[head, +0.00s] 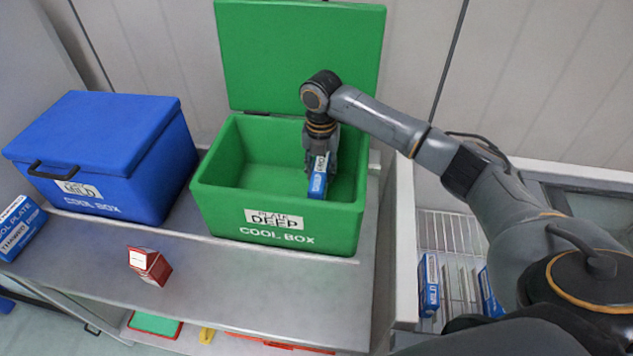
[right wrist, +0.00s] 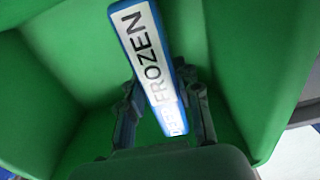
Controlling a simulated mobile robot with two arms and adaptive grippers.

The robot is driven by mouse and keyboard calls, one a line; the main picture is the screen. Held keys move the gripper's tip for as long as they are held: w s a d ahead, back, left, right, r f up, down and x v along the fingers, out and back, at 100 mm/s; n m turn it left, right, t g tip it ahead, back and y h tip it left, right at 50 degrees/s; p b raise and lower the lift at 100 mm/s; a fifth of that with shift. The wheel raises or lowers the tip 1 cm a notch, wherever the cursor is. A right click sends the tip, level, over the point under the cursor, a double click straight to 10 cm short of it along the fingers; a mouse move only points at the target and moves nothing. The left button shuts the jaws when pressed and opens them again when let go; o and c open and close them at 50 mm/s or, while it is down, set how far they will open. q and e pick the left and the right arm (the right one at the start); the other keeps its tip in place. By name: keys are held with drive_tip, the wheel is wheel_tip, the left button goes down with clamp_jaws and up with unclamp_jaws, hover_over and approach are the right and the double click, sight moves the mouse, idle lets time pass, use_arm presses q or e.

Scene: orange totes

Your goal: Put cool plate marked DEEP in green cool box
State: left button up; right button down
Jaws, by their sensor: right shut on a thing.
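The green cool box (head: 215,197) stands on the bench with its lid (head: 300,50) up. Its front label reads PLATE DEEP. My right gripper (head: 321,165) reaches down inside the box, at its right side. It is shut on a blue cool plate (head: 317,184) with a white label. In the right wrist view the plate (right wrist: 146,55) reads FROZEN, and the fainter letters on its blue end are hard to read. Green walls surround the plate there; I cannot tell whether it touches the floor. My left gripper is not in view.
A closed blue cool box (head: 115,150) stands to the left. A red and white carton (head: 150,266) lies on the bench in front. A blue plate marked THAWED (head: 18,229) is at the left edge. An open compartment with a wire rack (head: 452,235) holds more blue plates (head: 429,285).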

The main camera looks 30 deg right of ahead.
wheel_tip(320, 180, down, 4)
drive_tip(key=shift+r+p, duration=0.25)
drive_tip(key=shift+p, duration=0.1)
drive_tip(key=shift+w+f, duration=0.1)
drive_tip(key=shift+f, duration=0.2)
drive_tip(key=shift+f, duration=0.15)
drive_tip(key=c, duration=0.9)
unclamp_jaws()
drive_tip(key=shift+c, duration=0.2)
wheel_tip(320, 180, up, 12)
drive_tip(key=shift+r+b, duration=0.15)
drive_tip(key=shift+b, duration=1.05)
